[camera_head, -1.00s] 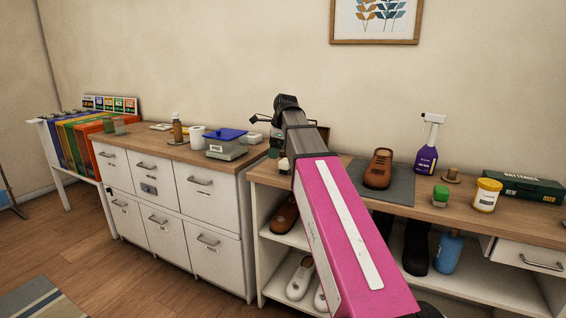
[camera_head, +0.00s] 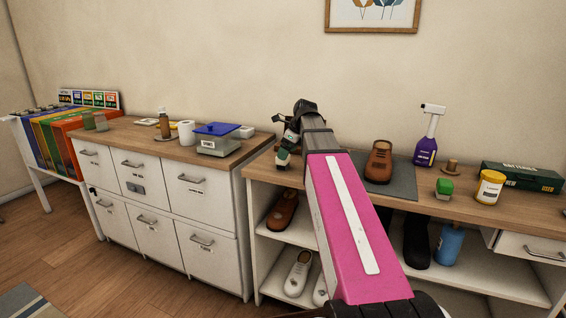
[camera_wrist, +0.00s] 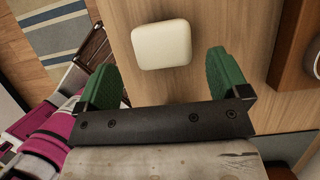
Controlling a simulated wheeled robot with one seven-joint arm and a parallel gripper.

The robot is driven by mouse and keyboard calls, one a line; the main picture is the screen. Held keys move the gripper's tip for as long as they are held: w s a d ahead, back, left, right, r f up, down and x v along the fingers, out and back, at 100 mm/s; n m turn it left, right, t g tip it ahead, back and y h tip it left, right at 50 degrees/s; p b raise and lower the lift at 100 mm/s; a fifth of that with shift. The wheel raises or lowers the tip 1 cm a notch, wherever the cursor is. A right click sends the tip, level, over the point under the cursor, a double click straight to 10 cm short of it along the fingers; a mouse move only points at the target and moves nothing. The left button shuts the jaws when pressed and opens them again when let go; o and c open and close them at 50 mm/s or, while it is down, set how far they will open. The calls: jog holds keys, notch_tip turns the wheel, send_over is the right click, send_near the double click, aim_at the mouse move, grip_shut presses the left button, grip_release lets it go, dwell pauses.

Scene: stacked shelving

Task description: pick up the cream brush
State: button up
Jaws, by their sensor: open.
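The cream brush shows in the wrist view as a pale, rounded block (camera_wrist: 161,45) on the wooden top. My gripper (camera_wrist: 161,62) is open, with one green finger on each side of the block and a gap to each. No contact is visible. In the head view my gripper (camera_head: 287,150) hangs over the left end of the right-hand bench, and a small cream patch (camera_head: 282,164) shows beside a green finger. Most of the brush is hidden there.
A wooden box edge (camera_wrist: 292,45) stands right of the gripper in the wrist view. A scale (camera_head: 217,143) stands on the left cabinet.

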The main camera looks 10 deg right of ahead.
aim_at(281, 165)
jog(key=shift+x, duration=2.7)
jog(key=shift+w+r, duration=0.1)
jog(key=shift+w, duration=0.05)
jog(key=c, duration=1)
